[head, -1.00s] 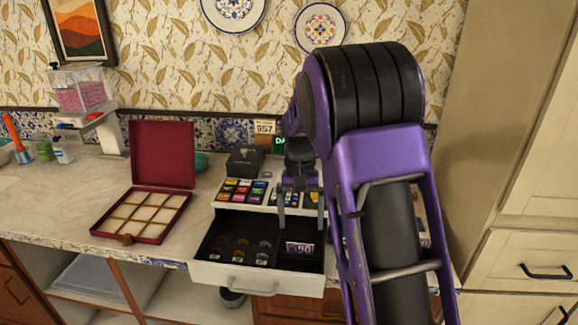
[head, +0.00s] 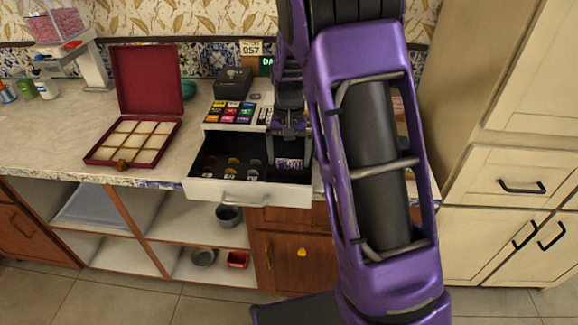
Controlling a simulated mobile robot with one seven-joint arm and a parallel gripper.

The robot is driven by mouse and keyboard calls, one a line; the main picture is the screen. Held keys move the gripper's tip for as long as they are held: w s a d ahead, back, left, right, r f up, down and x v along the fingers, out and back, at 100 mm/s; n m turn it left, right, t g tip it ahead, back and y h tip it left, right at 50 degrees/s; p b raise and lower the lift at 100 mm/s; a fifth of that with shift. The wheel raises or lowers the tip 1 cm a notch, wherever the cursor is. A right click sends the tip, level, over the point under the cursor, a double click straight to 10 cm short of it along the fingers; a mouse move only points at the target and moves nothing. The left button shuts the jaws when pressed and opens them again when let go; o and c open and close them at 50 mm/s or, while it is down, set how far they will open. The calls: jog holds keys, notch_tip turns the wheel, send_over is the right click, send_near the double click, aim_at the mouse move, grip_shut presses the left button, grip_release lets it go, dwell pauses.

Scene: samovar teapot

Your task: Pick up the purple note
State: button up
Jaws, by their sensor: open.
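The purple note (head: 288,163) lies in the right compartment of the open cash register drawer (head: 238,191). White markings show on it, and part of it is hidden by my gripper. My gripper (head: 289,158) points down over that compartment, its two fingers apart, one on each side of the note in the picture. I cannot tell how far the fingertips are above the note. Nothing shows between the fingers except the note below or behind them.
Coins lie in the drawer's left compartments. The register (head: 234,110) with coloured keys stands behind. An open red box (head: 132,147) with empty compartments sits left on the counter (head: 40,125). Shelves below hold a dark pot (head: 228,215) and a red container (head: 237,260).

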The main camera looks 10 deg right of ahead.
jog(key=c, duration=1)
jog(key=shift+r, duration=0.1)
jog(key=shift+c, duration=0.3)
notch_tip(320, 180, up, 15)
jog(key=p, duration=0.3)
jog(key=shift+p, duration=0.4)
jog(key=shift+d, duration=0.15)
